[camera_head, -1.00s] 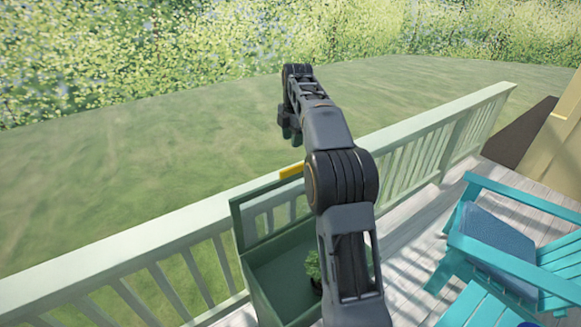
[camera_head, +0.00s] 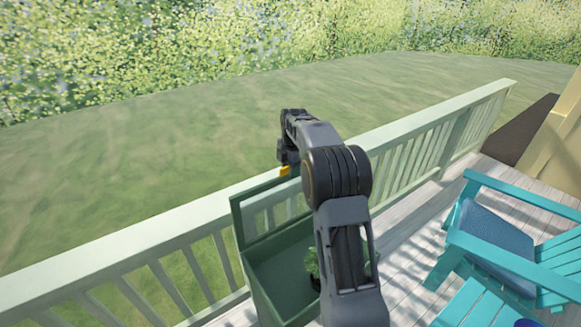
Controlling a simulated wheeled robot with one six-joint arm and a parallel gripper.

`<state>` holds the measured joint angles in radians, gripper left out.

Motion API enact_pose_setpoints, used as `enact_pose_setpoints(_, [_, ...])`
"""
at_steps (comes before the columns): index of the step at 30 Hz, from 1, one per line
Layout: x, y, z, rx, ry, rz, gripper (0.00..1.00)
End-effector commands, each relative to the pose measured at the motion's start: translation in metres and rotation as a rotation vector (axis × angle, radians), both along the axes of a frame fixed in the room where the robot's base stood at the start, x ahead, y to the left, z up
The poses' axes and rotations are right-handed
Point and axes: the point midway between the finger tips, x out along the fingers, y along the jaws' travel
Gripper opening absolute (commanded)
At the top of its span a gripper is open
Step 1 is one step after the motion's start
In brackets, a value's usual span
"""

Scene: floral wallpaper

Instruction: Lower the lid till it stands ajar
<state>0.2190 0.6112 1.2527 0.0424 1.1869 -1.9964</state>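A green box (camera_head: 262,291) stands open below my arm, against the white railing. Its lid (camera_head: 236,222) is a green frame raised upright at the back of the box. A small yellow piece (camera_head: 284,171) shows at the lid's top edge. My gripper (camera_head: 284,163) is at that top edge, right by the yellow piece. The fingers are small, dark and partly hidden, so I cannot tell whether they are open or shut, or whether they touch the lid. My arm hides the right part of the lid and box.
A small green plant (camera_head: 312,263) is in the box, partly behind my arm. A white railing (camera_head: 130,246) runs behind the box. A turquoise chair (camera_head: 470,240) with a blue cushion (camera_head: 497,245) stands on the deck at right.

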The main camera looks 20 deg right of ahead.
Motion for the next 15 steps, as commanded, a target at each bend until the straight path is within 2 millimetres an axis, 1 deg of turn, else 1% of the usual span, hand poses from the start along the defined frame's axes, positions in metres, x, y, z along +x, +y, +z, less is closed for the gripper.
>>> enact_pose_setpoints(8, [0.0,0.0,-0.0009,0.0,0.001,0.0,0.37])
enact_pose_setpoints(15, [0.0,0.0,-0.0007,0.0,0.001,0.0,0.14])
